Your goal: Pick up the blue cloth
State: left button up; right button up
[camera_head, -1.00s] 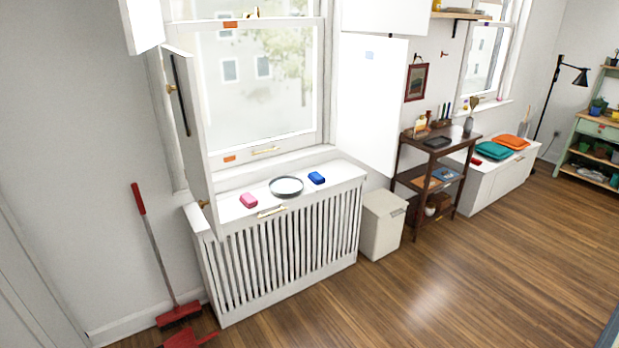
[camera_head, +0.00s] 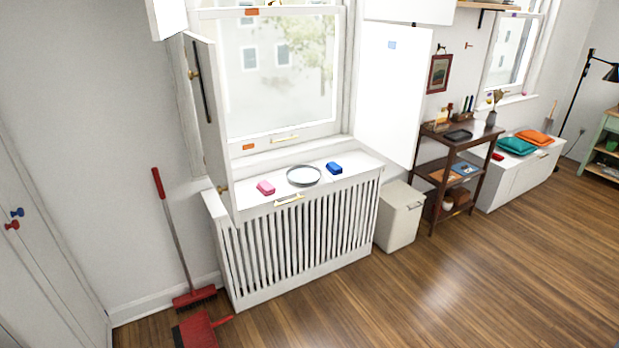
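A small folded blue item (camera_head: 334,168), which looks like the blue cloth, lies on the white ledge (camera_head: 358,165) of the radiator cover below the window. A round grey dish or plate (camera_head: 303,175) lies to its left, a small gap away. A pink folded item (camera_head: 265,187) lies further left on the same ledge. Neither of my grippers shows in the head view.
A white window shutter (camera_head: 207,120) stands open at the ledge's left. A red broom (camera_head: 178,245) and dustpan (camera_head: 200,330) are at lower left. A white bin (camera_head: 398,218) and dark shelf (camera_head: 462,170) stand right.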

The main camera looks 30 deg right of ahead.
aim_at(334, 168)
jog(key=i+l+z, duration=0.3)
jog(key=i, duration=0.15)
jog(key=i+l+z, duration=0.2)
jog(key=i+z, duration=0.15)
jog(key=i, duration=0.15)
jog(key=i+z, duration=0.3)
jog(key=i, duration=0.2)
